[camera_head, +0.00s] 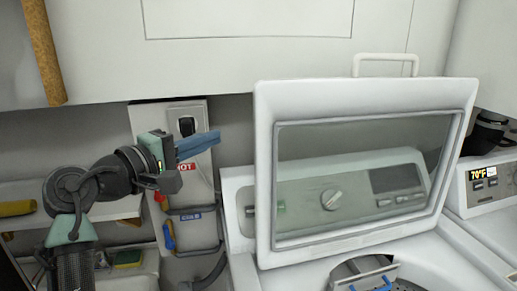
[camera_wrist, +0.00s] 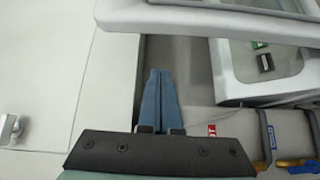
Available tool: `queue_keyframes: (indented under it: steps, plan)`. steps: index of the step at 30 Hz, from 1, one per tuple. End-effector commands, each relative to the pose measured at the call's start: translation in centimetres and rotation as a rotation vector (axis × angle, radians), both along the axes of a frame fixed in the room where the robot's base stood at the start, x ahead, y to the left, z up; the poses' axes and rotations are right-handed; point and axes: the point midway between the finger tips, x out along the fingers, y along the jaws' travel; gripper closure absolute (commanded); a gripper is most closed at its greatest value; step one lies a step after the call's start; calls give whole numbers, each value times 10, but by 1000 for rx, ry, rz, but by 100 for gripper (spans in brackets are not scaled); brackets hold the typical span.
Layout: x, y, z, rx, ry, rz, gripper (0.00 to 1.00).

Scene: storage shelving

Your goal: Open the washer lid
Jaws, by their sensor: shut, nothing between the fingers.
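The washer lid (camera_head: 262,180) stands raised, nearly upright, with a glass window (camera_head: 360,170) through which the control panel shows. The lid's edge also shows at the top of the wrist view (camera_wrist: 220,22). The washer body (camera_head: 236,215) is below it, and part of the open drum mouth (camera_head: 420,272) shows in front of the lid. My gripper (camera_head: 217,139) is left of the lid, apart from it, with its blue fingers pointing right. In the wrist view the fingers (camera_wrist: 158,75) are together with nothing between them.
A wall box with hot and cold hoses (camera_head: 182,215) is behind my gripper. A white cabinet (camera_head: 240,45) hangs above. A shelf (camera_head: 110,210) with cleaning items is at left. A second machine (camera_head: 490,185) with a display stands at right.

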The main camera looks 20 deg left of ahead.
Motion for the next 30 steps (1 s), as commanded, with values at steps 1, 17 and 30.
queue_keyframes:
  steps: [1, 17, 30]
  plan:
    - [-2, 5, -5, -27, 9, -5, 100]
    - [75, -19, -5, -44, 15, -13, 100]
    - [70, -37, -5, -42, 13, -9, 100]
